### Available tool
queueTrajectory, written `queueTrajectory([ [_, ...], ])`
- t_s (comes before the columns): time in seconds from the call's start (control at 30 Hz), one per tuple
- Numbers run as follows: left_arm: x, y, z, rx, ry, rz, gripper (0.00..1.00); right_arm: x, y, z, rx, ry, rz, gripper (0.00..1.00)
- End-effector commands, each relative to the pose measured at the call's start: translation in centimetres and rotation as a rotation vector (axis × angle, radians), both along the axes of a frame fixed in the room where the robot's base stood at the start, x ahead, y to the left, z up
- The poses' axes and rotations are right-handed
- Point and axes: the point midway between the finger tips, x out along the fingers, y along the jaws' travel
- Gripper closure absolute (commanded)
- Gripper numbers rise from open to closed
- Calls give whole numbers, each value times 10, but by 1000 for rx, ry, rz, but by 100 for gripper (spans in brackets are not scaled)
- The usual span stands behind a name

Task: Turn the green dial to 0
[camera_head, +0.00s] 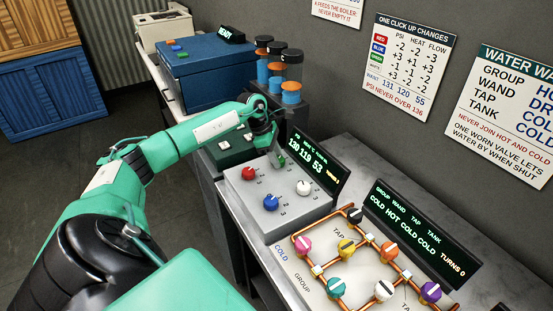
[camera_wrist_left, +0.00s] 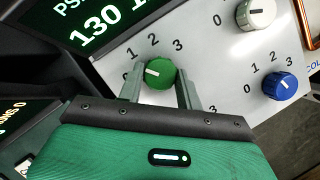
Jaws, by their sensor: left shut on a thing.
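The green dial (camera_wrist_left: 160,73) sits on the light grey panel (camera_head: 240,192), below the green-digit display (camera_head: 317,164). My left gripper (camera_wrist_left: 161,82) is shut on the dial, one finger on each side. In the head view my left gripper (camera_head: 276,150) reaches down to the panel's upper edge and largely hides the dial. In the left wrist view the dial's white mark points left, to the side of the 0 and 1. The left finger partly covers the 0, so the exact setting is hard to tell. My right gripper is not in view.
The red dial (camera_head: 248,173), blue dial (camera_head: 271,203) and white dial (camera_head: 303,187) share the panel. A pipe board with coloured knobs stands at the right, before a second display (camera_head: 415,228).

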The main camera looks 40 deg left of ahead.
Motion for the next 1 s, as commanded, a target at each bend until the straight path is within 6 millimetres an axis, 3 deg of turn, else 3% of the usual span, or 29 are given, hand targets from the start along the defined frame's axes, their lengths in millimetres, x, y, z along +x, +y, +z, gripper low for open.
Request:
queueTrajectory([
  [0.5,-2,-2,-1,3,-2,403,87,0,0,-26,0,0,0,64],
  [1.0,-3,-3,0,1,-1,546,87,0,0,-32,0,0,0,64],
])
